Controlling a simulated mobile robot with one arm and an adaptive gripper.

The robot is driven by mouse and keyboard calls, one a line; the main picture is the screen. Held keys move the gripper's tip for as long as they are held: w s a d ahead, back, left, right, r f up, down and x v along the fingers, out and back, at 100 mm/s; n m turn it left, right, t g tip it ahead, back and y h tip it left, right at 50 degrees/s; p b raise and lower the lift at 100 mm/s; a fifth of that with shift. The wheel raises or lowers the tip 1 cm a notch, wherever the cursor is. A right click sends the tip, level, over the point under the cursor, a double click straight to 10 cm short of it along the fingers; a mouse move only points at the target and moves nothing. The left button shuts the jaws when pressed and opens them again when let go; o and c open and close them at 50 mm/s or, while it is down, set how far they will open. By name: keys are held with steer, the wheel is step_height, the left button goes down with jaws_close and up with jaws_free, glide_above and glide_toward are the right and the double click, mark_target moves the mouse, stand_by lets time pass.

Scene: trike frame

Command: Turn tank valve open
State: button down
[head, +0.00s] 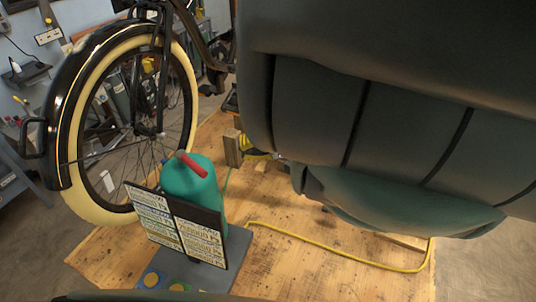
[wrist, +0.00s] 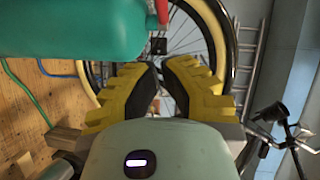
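A teal tank (head: 189,178) stands upright on a dark grey base, left of centre in the head view. Its red valve handle (head: 192,164) lies across the top, tilted. In the wrist view the tank (wrist: 75,27) fills the upper left, with the red handle (wrist: 162,10) at its right edge. My gripper (wrist: 162,75) has yellow fingers with dark pads; a narrow gap shows between them, with nothing held. The tips appear apart from the handle. In the head view only a small yellow part, apparently of my gripper, shows right of the tank; my arm hides the rest.
A board with printed labels (head: 180,226) stands in front of the tank. A cream-tyred wheel (head: 183,72) is behind it. A wooden block (head: 233,149) stands to the right. A yellow cable (head: 330,262) lies on the wooden platform (head: 300,285).

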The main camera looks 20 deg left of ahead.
mark_target(192, 164)
steer(key=s+a+f+p, duration=0.1)
steer(key=s+a+p, duration=0.2)
steer(key=s+a, duration=0.3)
steer(key=shift+a+f, duration=0.3)
steer(key=shift+a, duration=0.2)
steer(key=shift+d+r+t, duration=0.1)
steer(key=shift+t, duration=0.2)
steer(key=shift+s+m, duration=0.1)
steer(key=shift+m, duration=0.2)
steer(key=shift+s+t+p, duration=0.1)
steer(key=shift+t+p, duration=0.3)
steer(key=shift+p, duration=0.1)
stand_by(0.5)
